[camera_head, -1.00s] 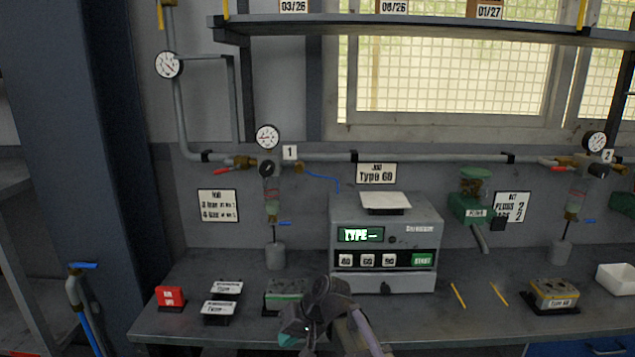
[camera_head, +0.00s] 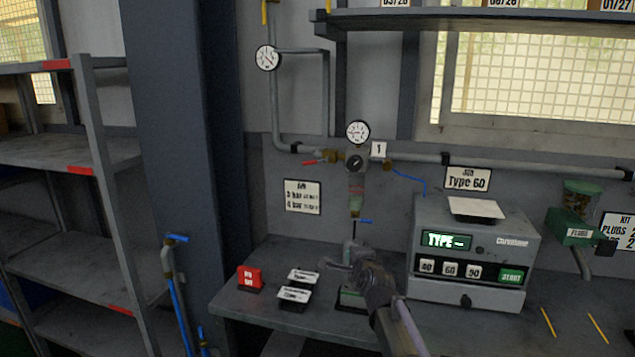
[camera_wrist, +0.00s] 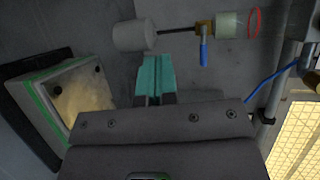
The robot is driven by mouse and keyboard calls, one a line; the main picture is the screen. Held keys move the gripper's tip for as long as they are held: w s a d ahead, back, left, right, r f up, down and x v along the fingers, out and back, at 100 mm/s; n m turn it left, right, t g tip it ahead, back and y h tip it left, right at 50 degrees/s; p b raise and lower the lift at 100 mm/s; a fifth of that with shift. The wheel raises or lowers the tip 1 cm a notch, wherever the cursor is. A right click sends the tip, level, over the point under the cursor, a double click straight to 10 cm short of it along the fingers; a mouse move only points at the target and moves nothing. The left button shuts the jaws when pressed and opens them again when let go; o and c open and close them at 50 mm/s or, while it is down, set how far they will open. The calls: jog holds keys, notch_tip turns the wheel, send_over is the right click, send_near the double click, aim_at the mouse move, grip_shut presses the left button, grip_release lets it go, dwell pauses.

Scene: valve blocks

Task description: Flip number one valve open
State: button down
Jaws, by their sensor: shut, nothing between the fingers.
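The number 1 plate (camera_head: 378,149) is on the wall pipe, right of a round gauge (camera_head: 357,131). Left of the regulator (camera_head: 355,161), a red lever (camera_head: 312,162) sits on a brass valve, lying roughly along the pipe. Below hangs a bowl with a small blue lever (camera_head: 365,221) at its bottom; this lever also shows in the wrist view (camera_wrist: 203,52). My gripper (camera_head: 345,266) is low over the bench, below both levers and touching neither. In the wrist view its teal fingertips (camera_wrist: 154,70) are together and empty, near a grey cup (camera_wrist: 135,35).
A valve block (camera_head: 352,299) lies on the bench under my gripper; it also shows in the wrist view (camera_wrist: 75,100). A tester (camera_head: 470,255) stands to the right. A red box (camera_head: 250,278) and dark labelled blocks (camera_head: 295,294) are left. Shelving (camera_head: 95,160) stands far left.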

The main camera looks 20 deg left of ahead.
jog(key=w+a+r+m+t+h+b, duration=0.1)
jog(key=a+r+m+t+h, duration=0.1)
jog(key=a+r+m+t, duration=0.45)
jog(key=w+a+r+m+t+h+b, duration=0.1)
jog(key=w+a+r+m+t+b, duration=0.2)
jog(key=a+m, duration=0.6)
jog(key=w+r+p, duration=0.2)
jog(key=r+p, duration=0.1)
jog(key=p, duration=0.1)
jog(key=w+r+m+p, duration=0.1)
jog(key=w+r+p, duration=0.2)
jog(key=r+p, duration=0.1)
jog(key=w+a+r+m+p, duration=0.1)
jog(key=w+r+p, duration=0.2)
jog(key=p, duration=0.1)
jog(key=shift+a+r+t, duration=0.1)
jog(key=shift+r+t, duration=0.1)
jog(key=shift+t, duration=0.15)
jog(key=b, duration=0.9)
send_near(307, 164)
jog(key=f, duration=0.1)
jog(key=s+f, duration=0.1)
jog(key=f, duration=0.1)
jog(key=s+a+f, duration=0.1)
jog(key=f, duration=0.1)
